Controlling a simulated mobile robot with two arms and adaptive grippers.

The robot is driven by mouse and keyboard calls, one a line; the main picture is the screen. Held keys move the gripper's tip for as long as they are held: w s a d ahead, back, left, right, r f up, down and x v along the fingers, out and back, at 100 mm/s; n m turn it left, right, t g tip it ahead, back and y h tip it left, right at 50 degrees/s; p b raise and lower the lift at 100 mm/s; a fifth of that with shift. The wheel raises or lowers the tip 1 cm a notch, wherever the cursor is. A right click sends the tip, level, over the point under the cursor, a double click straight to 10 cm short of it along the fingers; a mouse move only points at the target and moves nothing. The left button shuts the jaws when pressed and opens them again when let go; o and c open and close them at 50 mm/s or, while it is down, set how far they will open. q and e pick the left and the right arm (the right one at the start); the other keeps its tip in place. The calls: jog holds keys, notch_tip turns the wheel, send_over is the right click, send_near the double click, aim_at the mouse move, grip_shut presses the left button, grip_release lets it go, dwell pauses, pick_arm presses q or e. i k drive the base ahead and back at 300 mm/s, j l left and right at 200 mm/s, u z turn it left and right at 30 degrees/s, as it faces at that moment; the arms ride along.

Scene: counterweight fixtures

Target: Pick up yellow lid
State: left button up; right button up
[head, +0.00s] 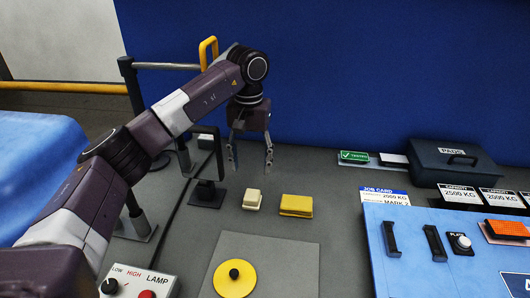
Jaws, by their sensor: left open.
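The yellow lid (231,283) is a round disc with a black knob at its centre. It lies flat on a grey square plate (291,263) near the bottom middle of the head view. My left gripper (251,170) points down with its two fingers spread, empty. It hangs farther back than the lid, above the far part of the dark bench, touching nothing that I can see. My right gripper is not in view.
A cream block (252,200) and a yellow block (296,206) lie between gripper and lid. A lamp control box (139,284) stands at the lower left. A blue panel (425,240) and a dark case (452,160) occupy the right. A blue wall is behind.

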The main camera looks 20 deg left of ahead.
aim_at(235, 278)
jog(key=k, duration=2)
